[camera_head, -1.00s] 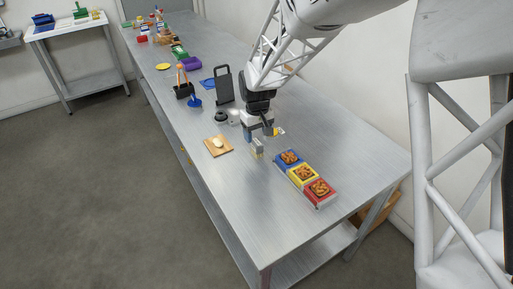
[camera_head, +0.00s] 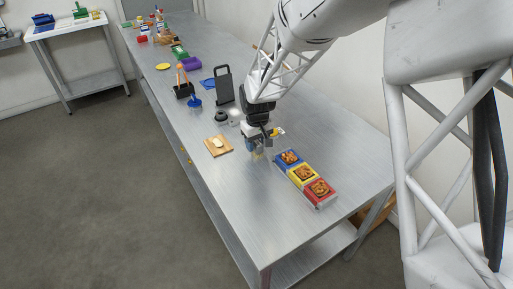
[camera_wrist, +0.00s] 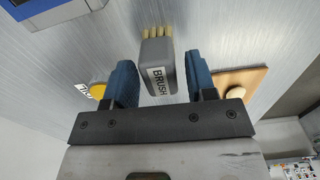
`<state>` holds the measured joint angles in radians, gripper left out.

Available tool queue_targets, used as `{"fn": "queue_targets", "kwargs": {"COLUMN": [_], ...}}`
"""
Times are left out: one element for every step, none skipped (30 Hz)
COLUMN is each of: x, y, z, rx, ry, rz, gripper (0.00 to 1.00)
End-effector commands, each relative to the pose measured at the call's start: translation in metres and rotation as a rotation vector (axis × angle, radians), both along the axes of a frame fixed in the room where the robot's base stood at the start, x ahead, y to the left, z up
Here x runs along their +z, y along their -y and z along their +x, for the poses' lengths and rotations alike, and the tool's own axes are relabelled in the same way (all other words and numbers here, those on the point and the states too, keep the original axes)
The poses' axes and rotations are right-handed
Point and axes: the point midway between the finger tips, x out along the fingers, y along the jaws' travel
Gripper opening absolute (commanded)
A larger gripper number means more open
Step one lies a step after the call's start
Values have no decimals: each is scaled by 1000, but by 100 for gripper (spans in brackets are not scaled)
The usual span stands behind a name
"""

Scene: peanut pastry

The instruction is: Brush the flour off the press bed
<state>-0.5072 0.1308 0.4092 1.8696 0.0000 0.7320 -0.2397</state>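A grey brush (camera_wrist: 158,68) labelled BRUSH, with pale bristles, lies between the two blue fingers of my gripper (camera_wrist: 160,82) in the wrist view. The fingers are open, with a narrow gap showing on each side of the brush. In the head view my gripper (camera_head: 257,148) is low over the table, and the brush is mostly hidden by it. A dark upright stand-like device (camera_head: 223,87) is farther back on the table; I cannot tell whether it is the press. No flour can be made out.
Blue, yellow and red trays (camera_head: 303,176) with brown pastries stand right of my gripper. A wooden board (camera_head: 227,151) with a pale dough piece lies to its left. A dark round item (camera_head: 221,116) and several containers stand farther back on the metal table (camera_head: 245,215). The table's front is clear.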

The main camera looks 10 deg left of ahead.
Motion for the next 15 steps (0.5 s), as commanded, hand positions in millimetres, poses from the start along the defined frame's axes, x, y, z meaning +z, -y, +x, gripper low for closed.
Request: {"fn": "queue_targets", "kwargs": {"x": [0,0,0,0,0,0,0,0,0,0,0,0,0,1,2], "y": [0,0,0,0,0,0,0,0,0,0,0,0,0,0,0], "z": [0,0,0,0,0,0,0,0,0,0,0,0,0,0,0], "rx": [0,0,0,0,0,0,0,0,0,0,0,0,0,0,0], "ry": [0,0,0,0,0,0,0,0,0,0,0,0,0,0,0], "rz": [0,0,0,0,0,0,0,0,0,0,0,0,0,0,0], "gripper": [43,39,33,28,23,17,13,8,2,0,0,0,0,0,0]}}
